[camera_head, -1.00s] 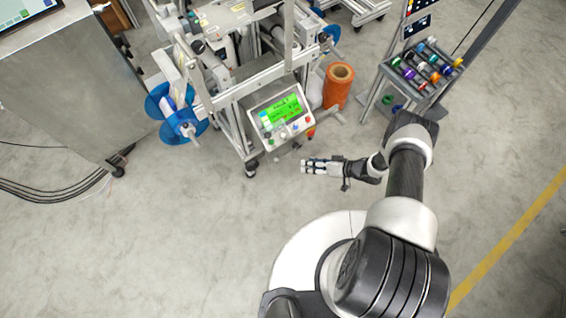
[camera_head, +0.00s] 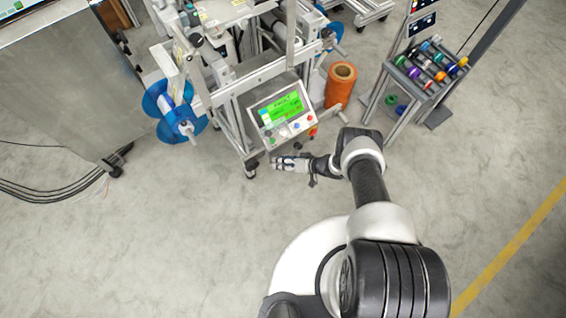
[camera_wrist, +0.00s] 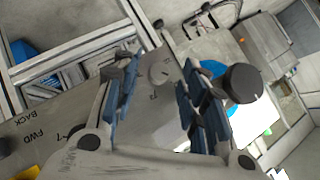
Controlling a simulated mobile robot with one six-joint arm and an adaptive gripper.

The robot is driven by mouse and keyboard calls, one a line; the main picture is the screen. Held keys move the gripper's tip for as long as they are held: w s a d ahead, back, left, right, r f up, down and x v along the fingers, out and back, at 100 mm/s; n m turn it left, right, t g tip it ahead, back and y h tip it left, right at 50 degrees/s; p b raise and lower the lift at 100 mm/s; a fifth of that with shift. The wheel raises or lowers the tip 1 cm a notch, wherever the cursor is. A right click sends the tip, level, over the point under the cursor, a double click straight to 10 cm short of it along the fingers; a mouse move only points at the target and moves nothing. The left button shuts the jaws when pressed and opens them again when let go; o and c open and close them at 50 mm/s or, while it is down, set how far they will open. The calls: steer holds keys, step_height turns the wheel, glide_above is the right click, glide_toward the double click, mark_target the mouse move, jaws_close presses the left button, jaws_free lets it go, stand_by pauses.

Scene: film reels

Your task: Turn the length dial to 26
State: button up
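The control panel (camera_head: 262,104) has a green screen and a row of knobs and buttons below it. My gripper (camera_head: 276,162) is just below the panel's lower edge in the head view. In the wrist view my gripper (camera_wrist: 161,80) is open, its two blue-padded fingers apart and nothing held. A small pale round knob (camera_wrist: 160,74) with tiny marks beside it shows between the fingers on a grey face. A black round knob (camera_wrist: 241,83) stands right of the right finger. I cannot tell which one is the length dial, nor read its setting.
The grey face carries BACK and FWD labels (camera_wrist: 32,128) at lower left in the wrist view. An orange roll (camera_head: 340,88) stands right of the panel, and a rack of coloured spools (camera_head: 428,68) farther right. Blue reels (camera_head: 160,100) are at left. The floor in front is clear.

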jaws_close()
stand_by(0.5)
steer(key=shift+r+p, duration=0.15)
steer(key=shift+p, duration=0.2)
steer(key=n+t+h, duration=0.2)
steer(key=h, duration=0.1)
steer(key=s+a+n+t+h, duration=0.1)
steer(key=n+t+h, duration=0.1)
steer(key=h, duration=0.1)
steer(key=a+n+t+h, duration=0.1)
steer(key=n+t+h, duration=0.1)
steer(key=n+h, duration=0.1)
steer(key=shift+s+f+t+h, duration=0.25)
steer(key=shift+t+h, duration=0.15)
steer(key=shift+h, duration=0.2)
steer(key=shift+r, duration=0.1)
stand_by(0.6)
